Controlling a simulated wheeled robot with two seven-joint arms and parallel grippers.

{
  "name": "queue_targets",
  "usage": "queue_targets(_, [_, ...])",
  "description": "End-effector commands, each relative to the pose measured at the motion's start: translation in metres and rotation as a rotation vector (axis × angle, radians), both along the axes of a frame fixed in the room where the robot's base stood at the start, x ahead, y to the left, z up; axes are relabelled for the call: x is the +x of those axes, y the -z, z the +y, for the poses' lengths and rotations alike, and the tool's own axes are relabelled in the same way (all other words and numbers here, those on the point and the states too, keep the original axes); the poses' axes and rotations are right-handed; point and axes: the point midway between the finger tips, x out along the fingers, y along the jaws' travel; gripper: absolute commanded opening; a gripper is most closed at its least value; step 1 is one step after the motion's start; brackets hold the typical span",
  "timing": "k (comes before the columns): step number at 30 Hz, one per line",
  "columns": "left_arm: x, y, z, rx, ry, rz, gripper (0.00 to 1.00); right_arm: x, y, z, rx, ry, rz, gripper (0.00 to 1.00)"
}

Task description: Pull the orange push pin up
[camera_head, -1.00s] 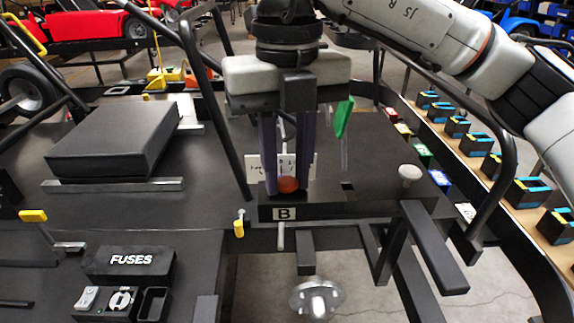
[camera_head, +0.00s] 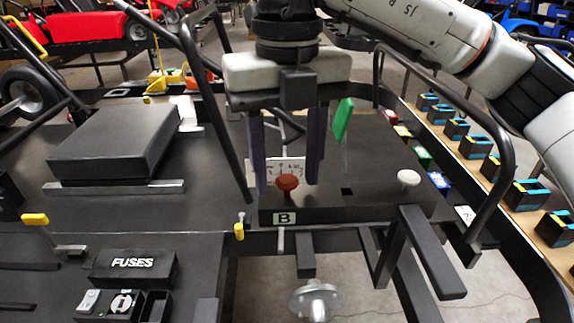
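The orange push pin (camera_head: 288,183) stands upright on the black block marked B (camera_head: 330,208). Its round cap sits above the block with a short stem showing under it. My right gripper (camera_head: 288,187) comes down from above with its two dark purple fingers spread, one to each side of the pin. The fingers look apart from the cap, and nothing is held. My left gripper is not in view.
A pale push pin (camera_head: 409,178) stands on the right of the same block. A green tag (camera_head: 343,119) is behind the right finger. A black frame tube (camera_head: 492,150) curves on the right. A fuse box (camera_head: 131,264) sits at the lower left.

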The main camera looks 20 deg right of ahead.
Motion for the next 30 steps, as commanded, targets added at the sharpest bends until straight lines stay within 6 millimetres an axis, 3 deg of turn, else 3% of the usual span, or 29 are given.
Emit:
queue_targets(10, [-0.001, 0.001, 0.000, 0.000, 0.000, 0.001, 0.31, 0.000, -0.010, 0.000, 0.001, 0.000, -0.002, 0.45])
queue_targets(22, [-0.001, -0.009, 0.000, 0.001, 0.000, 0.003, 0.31, 0.000, -0.086, 0.000, 0.000, 0.002, -0.004, 0.45])
queue_targets(30, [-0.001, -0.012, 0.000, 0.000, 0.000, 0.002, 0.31, 0.000, -0.103, 0.000, 0.000, 0.000, 0.000, 0.45])
